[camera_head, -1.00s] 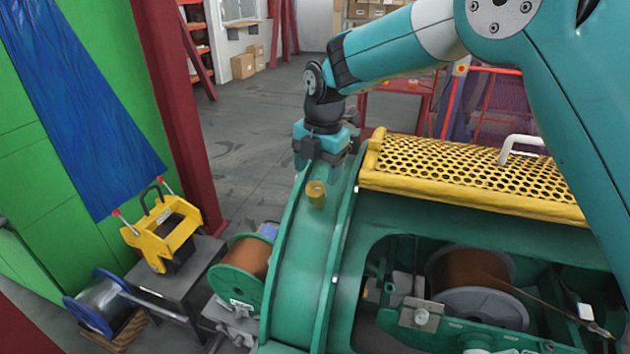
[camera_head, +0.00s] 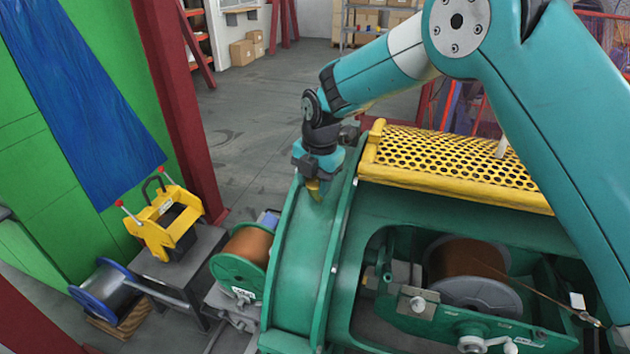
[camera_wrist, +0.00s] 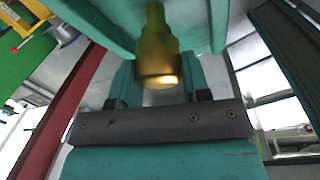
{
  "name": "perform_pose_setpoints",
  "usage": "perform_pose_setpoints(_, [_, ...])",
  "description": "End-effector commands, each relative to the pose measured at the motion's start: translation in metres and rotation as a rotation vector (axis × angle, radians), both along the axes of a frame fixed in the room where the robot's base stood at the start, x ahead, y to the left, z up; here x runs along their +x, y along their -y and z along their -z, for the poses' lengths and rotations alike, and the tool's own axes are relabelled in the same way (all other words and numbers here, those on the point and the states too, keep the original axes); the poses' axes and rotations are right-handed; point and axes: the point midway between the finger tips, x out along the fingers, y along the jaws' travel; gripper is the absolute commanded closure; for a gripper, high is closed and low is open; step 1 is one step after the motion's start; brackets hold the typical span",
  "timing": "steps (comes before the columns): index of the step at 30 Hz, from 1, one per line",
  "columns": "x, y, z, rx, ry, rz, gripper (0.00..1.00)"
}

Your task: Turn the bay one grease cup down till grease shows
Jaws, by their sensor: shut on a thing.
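The brass-yellow grease cup (camera_head: 315,190) stands on top of the green curved housing of the strander (camera_head: 300,250). My gripper (camera_head: 313,182) is at the cup from above and is shut on it, hiding most of it in the head view. In the wrist view the cup (camera_wrist: 157,55) sits at the top middle, in front of the gripper's dark palm, with a bright spot on its near end. I cannot tell whether any grease shows.
A yellow perforated guard (camera_head: 450,165) lies to the right of the cup. An open bay with a copper-coloured wire spool (camera_head: 465,265) is at the lower right. A yellow clamp-like tool (camera_head: 165,220) stands on a grey stand at the left, near a dark red column (camera_head: 180,110).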

Motion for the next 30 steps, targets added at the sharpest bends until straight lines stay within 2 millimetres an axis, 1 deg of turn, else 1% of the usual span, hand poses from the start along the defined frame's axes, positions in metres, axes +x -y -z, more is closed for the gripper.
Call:
perform_pose_setpoints(5, [0.0001,0.0002,0.0005,0.006,0.002,0.015,0.81])
perform_pose_setpoints(11, [0.0000,0.0002,0.0026,0.034,0.014,0.082,0.80])
perform_pose_setpoints(17, [-0.0001,0.0004,0.0050,0.090,0.037,0.215,0.80])
perform_pose_setpoints(30, [-0.0003,0.0004,0.0050,0.248,0.103,0.594,0.80])
